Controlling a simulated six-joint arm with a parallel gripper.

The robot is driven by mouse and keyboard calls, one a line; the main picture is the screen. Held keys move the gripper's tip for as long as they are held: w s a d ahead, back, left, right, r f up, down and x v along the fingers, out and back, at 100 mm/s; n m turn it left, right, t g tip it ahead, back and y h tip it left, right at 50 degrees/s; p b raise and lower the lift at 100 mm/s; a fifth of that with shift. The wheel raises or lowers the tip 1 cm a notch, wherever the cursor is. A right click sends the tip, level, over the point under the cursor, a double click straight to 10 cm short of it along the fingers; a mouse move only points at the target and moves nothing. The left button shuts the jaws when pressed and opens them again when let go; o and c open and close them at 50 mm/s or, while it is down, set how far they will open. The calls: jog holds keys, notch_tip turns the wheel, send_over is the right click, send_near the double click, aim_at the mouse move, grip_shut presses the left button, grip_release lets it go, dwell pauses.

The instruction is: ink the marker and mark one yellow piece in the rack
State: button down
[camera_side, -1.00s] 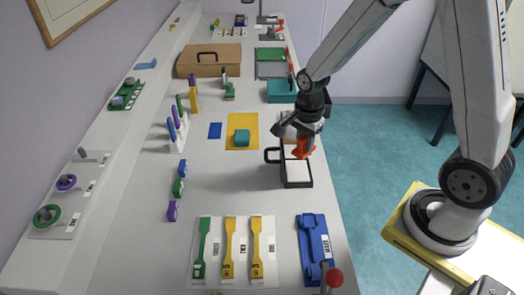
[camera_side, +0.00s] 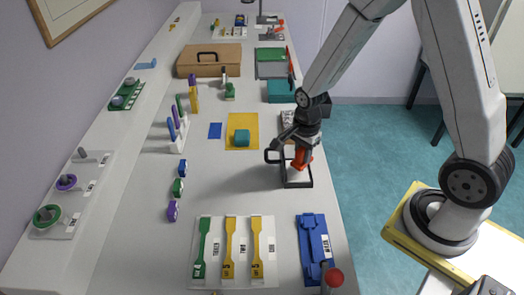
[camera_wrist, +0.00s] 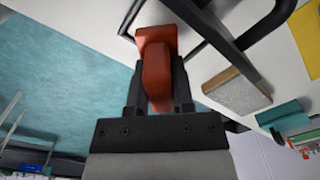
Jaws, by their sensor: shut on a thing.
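My gripper (camera_side: 302,146) is shut on an orange-red block-shaped piece, probably the marker (camera_side: 301,161). In the wrist view the marker (camera_wrist: 155,62) sits between both fingers. I cannot tell whether the marker touches the tray. A white rack board (camera_side: 214,279) at the front holds a green dumbbell-shaped piece (camera_side: 202,247) and two yellow ones, a left yellow piece (camera_side: 229,247) and a right yellow piece (camera_side: 257,247).
A blue fixture (camera_side: 313,248) lies right of the rack, with a red ball (camera_side: 333,277) in front. A teal block (camera_side: 241,137) sits on a yellow mat (camera_side: 236,119) left of the tray. Small clips (camera_side: 178,187) stand further left. The bench between tray and rack is clear.

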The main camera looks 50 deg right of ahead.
jog(key=shift+f, duration=0.85)
jog(key=shift+f, duration=0.65)
dwell(2.1)
jog(key=shift+r, duration=3.55)
jog(key=shift+r, duration=0.1)
